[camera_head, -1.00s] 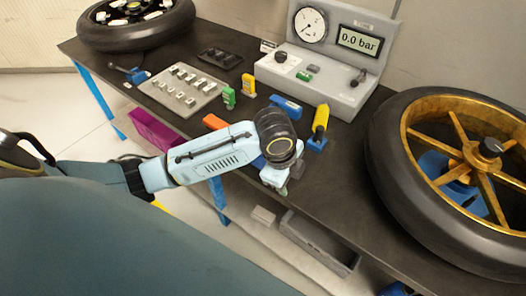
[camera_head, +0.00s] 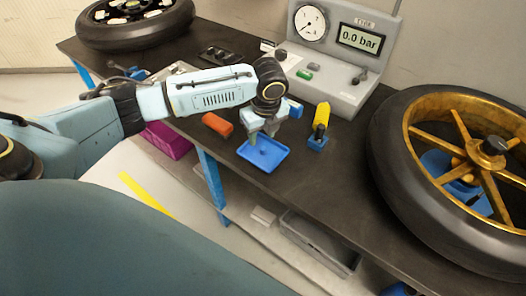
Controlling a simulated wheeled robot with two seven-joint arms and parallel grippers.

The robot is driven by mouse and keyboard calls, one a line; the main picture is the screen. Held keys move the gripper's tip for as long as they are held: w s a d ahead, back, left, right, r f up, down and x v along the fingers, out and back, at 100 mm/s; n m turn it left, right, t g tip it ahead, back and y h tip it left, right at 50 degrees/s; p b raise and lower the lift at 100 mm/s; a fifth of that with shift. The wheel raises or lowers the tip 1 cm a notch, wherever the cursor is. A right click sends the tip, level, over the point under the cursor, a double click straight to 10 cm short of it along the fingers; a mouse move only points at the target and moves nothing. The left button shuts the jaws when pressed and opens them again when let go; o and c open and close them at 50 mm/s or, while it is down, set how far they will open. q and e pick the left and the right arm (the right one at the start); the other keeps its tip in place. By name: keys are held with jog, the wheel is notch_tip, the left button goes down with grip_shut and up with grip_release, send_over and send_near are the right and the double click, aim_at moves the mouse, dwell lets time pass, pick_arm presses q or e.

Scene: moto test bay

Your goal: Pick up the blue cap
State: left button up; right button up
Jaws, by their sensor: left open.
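My left gripper (camera_head: 263,137) points down just above the blue tray (camera_head: 278,166) near the front edge of the dark workbench. Its jaws are open, and I see nothing held between them. I cannot pick out the blue cap for certain; the gripper and forearm hide part of the tray and the bench behind. A blue block (camera_head: 296,109) shows partly behind the left wrist. My right gripper is out of view.
An orange block (camera_head: 217,124) lies left of the tray. A grey gauge box (camera_head: 345,92) is behind. A gold-rimmed wheel (camera_head: 432,226) fills the right. Bare bench (camera_head: 325,185) lies between tray and wheel.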

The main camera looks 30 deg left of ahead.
aim_at(263, 148)
pick_arm(q)
jog(key=shift+w+f+b, duration=0.2)
jog(key=shift+f+b, duration=0.1)
jog(key=shift+f, duration=1.2)
jog(key=shift+w+f+b, duration=0.2)
jog(key=shift+f+b, duration=0.1)
jog(key=shift+f, duration=1.2)
grip_shut()
